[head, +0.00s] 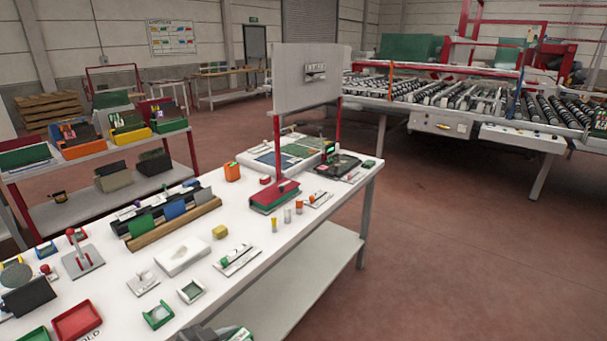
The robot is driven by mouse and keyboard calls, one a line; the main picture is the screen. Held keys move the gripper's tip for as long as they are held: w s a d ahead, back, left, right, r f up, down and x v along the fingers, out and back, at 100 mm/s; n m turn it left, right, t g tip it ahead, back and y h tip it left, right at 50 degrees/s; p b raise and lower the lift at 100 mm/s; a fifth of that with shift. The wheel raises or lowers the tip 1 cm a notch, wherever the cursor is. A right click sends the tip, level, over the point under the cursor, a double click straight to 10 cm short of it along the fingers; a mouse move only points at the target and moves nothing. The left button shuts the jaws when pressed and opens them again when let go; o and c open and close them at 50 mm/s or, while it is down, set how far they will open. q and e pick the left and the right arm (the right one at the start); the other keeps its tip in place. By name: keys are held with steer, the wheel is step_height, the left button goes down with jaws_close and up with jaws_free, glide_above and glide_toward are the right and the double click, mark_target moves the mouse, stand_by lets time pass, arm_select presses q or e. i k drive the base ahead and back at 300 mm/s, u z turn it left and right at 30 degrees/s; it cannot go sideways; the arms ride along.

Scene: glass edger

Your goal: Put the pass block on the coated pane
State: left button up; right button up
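No block here is clearly marked as the pass block. A small yellow block (220,231) lies mid-bench, and a small green block (369,163) lies at the bench's far right end. Panes stand upright in a wooden rack (178,228): a green pane (140,225), a blue pane (174,209) and a grey pane (203,195). I cannot tell which pane is coated. Neither of my grippers shows clearly; a dark shape at the bottom edge is too cut off to identify.
The white bench (285,225) is crowded with small trays, a red tray (77,321), a lever stand (83,260) and a red-green box (275,196). A grey panel (305,90) stands on red posts behind. A shelf rack is left; open floor (450,260) is right.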

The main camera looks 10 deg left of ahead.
mark_target(302, 150)
steer(key=z, duration=0.65)
steer(key=i, duration=1.35)
steer(key=z, duration=0.55)
steer(key=i, duration=1.7)
steer(key=u, duration=1.3)
steer(key=i, duration=1)
steer(key=u, duration=0.8)
